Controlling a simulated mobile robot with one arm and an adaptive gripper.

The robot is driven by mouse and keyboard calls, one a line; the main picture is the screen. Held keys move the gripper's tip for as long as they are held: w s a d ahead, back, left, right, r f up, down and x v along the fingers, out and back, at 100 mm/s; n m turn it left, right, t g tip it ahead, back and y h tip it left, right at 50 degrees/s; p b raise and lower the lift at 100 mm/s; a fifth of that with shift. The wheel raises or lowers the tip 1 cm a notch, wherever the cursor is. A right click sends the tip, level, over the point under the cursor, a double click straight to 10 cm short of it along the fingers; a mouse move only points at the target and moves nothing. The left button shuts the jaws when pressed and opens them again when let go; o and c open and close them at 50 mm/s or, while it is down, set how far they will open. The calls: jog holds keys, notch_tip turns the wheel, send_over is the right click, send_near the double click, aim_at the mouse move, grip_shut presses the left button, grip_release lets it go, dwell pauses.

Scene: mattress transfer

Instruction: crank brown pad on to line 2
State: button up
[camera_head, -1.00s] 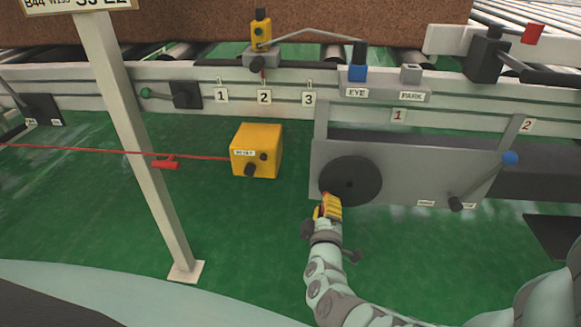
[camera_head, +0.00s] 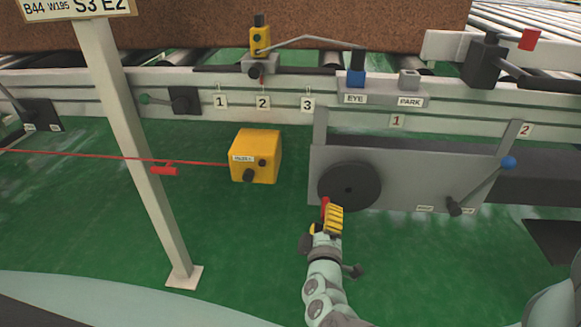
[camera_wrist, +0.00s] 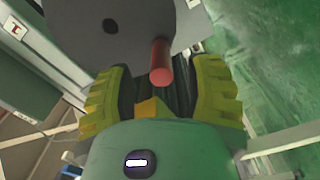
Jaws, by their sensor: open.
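The brown pad (camera_head: 230,22) lies on the roller conveyor at the top of the head view; its upper part is cut off. A dark crank disc (camera_head: 349,187) with a red handle (camera_head: 324,204) is on the front of a grey box (camera_head: 400,165). The red handle is at the disc's lower left. My gripper (camera_head: 333,214) is open just below the disc, close to the handle. In the wrist view the red handle (camera_wrist: 161,62) appears between the two yellow fingers, with space on both sides. Plate 2 (camera_head: 525,130) is on the right frame, plate 1 (camera_head: 397,121) left of it.
A blue-knobbed lever (camera_head: 484,185) is on the grey box's right side. A yellow box (camera_head: 256,156) with a red cord (camera_head: 80,153) hangs to the left. A signpost (camera_head: 140,150) stands at left. Green floor is clear around my arm.

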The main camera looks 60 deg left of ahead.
jog(key=shift+v, duration=2.5)
